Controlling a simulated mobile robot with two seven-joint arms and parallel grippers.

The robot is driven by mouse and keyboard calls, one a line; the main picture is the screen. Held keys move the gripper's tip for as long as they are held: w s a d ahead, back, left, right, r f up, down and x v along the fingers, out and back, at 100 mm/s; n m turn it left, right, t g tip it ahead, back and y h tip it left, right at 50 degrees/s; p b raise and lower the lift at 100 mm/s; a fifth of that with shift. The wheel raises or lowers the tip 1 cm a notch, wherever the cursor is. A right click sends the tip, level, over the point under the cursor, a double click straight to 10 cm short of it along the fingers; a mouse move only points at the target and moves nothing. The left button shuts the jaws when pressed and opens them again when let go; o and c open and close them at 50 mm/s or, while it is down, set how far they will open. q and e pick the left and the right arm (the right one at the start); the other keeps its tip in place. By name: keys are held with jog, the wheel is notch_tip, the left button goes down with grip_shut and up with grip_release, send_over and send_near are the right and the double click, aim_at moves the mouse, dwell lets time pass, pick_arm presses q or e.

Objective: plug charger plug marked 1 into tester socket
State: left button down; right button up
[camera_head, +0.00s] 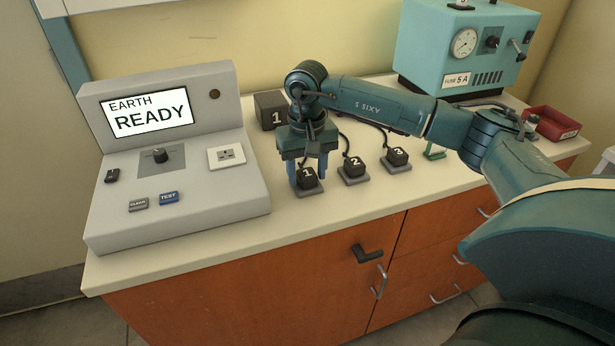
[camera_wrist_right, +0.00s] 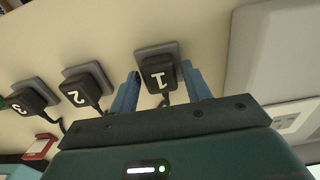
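The black charger plug marked 1 (camera_head: 307,175) stands on a small grey base at the front of the counter. My right gripper (camera_head: 307,181) points down over it, with one blue finger on each side. In the right wrist view the plug marked 1 (camera_wrist_right: 159,76) sits between the open fingers (camera_wrist_right: 162,88), with a gap on each side. The tester (camera_head: 190,200) is a grey sloped console at the left, its screen reading EARTH READY. Its white socket (camera_head: 226,156) is empty and faces up on the right of the panel. My left gripper is out of view.
Plugs marked 2 (camera_head: 354,169) and 3 (camera_head: 397,157) stand on bases to the right, with cables running back. A dark box marked 1 (camera_head: 270,109) is behind. A teal fuse unit (camera_head: 465,50) and a red tray (camera_head: 551,124) are at the back right.

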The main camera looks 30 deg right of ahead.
aim_at(307, 172)
grip_shut()
jog(key=shift+r, duration=0.1)
jog(key=shift+r, duration=0.1)
jog(key=shift+r+p, duration=1.85)
jog(key=shift+r, duration=1)
